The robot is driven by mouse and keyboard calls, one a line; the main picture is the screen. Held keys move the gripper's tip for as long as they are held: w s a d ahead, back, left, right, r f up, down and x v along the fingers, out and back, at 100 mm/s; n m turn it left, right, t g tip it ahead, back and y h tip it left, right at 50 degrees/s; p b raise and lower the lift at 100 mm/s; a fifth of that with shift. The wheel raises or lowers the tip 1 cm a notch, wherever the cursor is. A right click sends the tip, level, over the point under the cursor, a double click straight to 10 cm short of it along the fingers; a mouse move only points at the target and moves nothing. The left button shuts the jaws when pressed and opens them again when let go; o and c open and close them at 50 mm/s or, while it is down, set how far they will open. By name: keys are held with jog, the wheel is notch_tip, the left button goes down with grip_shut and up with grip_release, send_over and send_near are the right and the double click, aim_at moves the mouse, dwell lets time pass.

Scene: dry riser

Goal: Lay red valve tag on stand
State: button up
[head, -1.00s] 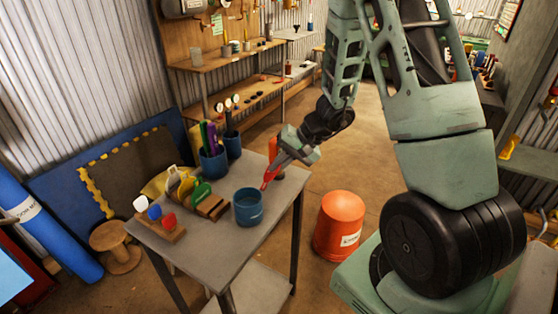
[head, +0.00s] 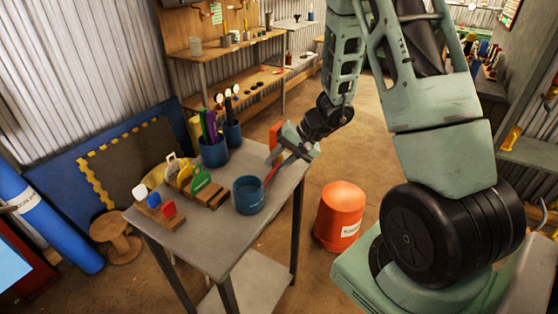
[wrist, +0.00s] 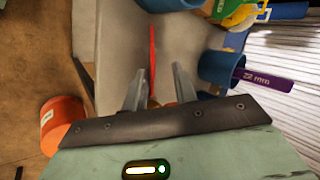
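The red valve tag (head: 271,173) shows as a thin red strip beside the blue cup, over the right part of the grey table-like stand (head: 232,248). I cannot tell whether it touches the stand top. In the wrist view the red tag (wrist: 153,45) appears as a narrow line just beyond the fingertips, with gaps on both sides. My gripper (head: 279,158) is over the right side of the stand, close to the tag. In the wrist view the gripper (wrist: 158,72) has its fingers apart, with nothing clearly clamped.
A blue cup (head: 248,200) stands left of the tag. A wooden rack (head: 214,197) with white, yellow and green tags is further left. Blue pots (head: 214,154) hold pens behind. A wooden block (head: 160,212) carries coloured caps. An orange bucket (head: 341,211) stands on the floor.

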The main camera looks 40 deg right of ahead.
jog(key=p+v, duration=0.2)
jog(key=v, duration=0.5)
dwell(0.8)
dwell(0.5)
jog(key=s+a+r+n+g+y, duration=0.1)
jog(key=a+r+n+g, duration=0.1)
jog(key=a, duration=0.4)
jog(key=s+a+r+n+g, duration=0.1)
jog(key=a+r+n, duration=0.1)
jog(key=a, duration=0.4)
jog(key=s+a+r+n+g+h, duration=0.1)
jog(key=s+a+r+n+h, duration=0.2)
jog(key=s+a, duration=0.6)
jog(key=s+a+r+n+g+h, duration=0.1)
jog(key=s+a+r+n+h, duration=0.2)
jog(key=s+a+n, duration=0.5)
jog(key=shift+s+a+n+h, duration=0.3)
jog(key=shift+s+a, duration=0.2)
jog(key=shift+s, duration=0.5)
